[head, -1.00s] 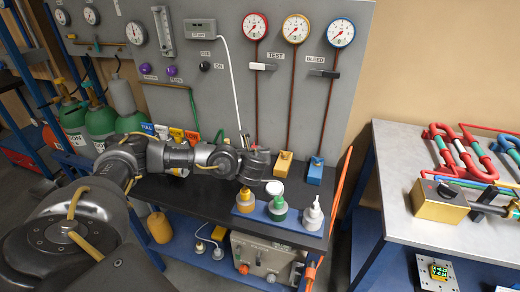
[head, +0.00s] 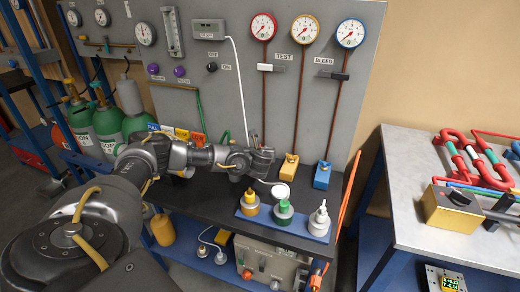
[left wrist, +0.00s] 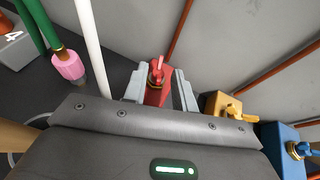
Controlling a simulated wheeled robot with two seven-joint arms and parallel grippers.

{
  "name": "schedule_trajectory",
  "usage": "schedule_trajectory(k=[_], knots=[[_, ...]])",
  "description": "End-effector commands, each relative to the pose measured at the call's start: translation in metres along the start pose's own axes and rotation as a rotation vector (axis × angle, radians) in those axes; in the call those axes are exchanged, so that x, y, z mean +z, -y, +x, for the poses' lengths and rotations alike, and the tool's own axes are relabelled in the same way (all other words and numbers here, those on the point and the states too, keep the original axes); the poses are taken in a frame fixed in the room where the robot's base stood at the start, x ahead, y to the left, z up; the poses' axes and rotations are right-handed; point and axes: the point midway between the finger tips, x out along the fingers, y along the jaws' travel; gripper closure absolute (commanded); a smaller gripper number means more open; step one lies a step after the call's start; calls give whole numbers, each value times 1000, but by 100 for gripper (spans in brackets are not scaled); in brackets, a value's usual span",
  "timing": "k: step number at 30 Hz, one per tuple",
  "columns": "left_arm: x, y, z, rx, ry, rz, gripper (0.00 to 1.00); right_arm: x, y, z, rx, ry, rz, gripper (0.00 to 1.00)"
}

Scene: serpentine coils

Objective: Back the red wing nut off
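The red wing nut (left wrist: 157,70) sits on a red block (left wrist: 158,95) in the left wrist view, with its wings standing up. My left gripper (left wrist: 160,88) is open, with one finger on each side of the red block. I cannot tell whether the fingers touch it. In the head view my left gripper (head: 265,155) is low in front of the grey panel, and it hides the red block there. My right gripper is not in view.
Yellow (head: 289,167) and blue (head: 323,175) blocks with wing nuts stand to the right. A white hose (left wrist: 90,45) runs close on the left, beside a pink-ended green hose (left wrist: 68,65). Bottles stand on a blue tray (head: 258,219) in front.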

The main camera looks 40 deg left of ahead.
Motion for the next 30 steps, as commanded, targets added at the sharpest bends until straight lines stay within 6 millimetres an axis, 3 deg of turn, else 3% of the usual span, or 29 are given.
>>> schedule_trajectory(k=[6, 14, 21, 30], knots=[[0, 0, 14, 0, 0, 1, 73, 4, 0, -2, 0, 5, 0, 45], [0, 0, 15, 0, 0, 1, 73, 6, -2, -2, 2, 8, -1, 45], [0, 0, 15, 0, 0, 1, 100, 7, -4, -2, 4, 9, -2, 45], [0, 1, 14, 24, -1, -9, 100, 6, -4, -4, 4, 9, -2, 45]])
